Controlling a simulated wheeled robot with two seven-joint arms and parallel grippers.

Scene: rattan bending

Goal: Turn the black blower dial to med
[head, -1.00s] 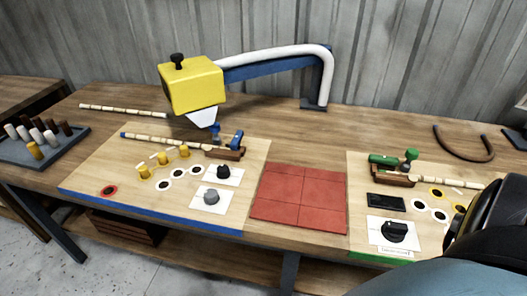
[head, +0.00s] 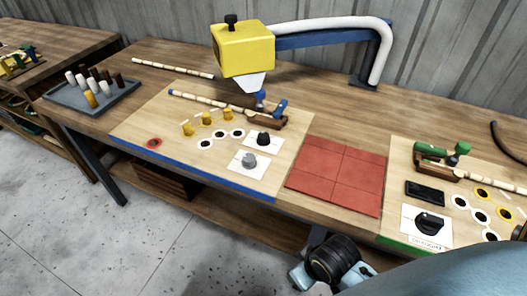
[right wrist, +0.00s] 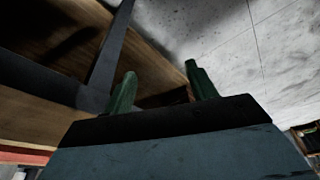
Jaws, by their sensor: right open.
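A black dial (head: 263,139) sits on a white plate on the left board, just behind a grey dial (head: 249,161). A larger black dial (head: 430,223) is on a white plate on the right board, with a small label below it. I cannot read any markings, so I cannot tell which is the blower's dial or its setting. My right gripper (right wrist: 157,70) shows two green fingers apart in the right wrist view, empty, low near the table's underside and apart from both dials. My left gripper is not in view.
A yellow blower head (head: 243,50) with a white nozzle hangs over the left board. A red tiled mat (head: 336,177) lies between the boards. A grey tray (head: 72,103) of several pegs is at the left. In the right wrist view, the table's underside and a dark leg (right wrist: 107,52) are close.

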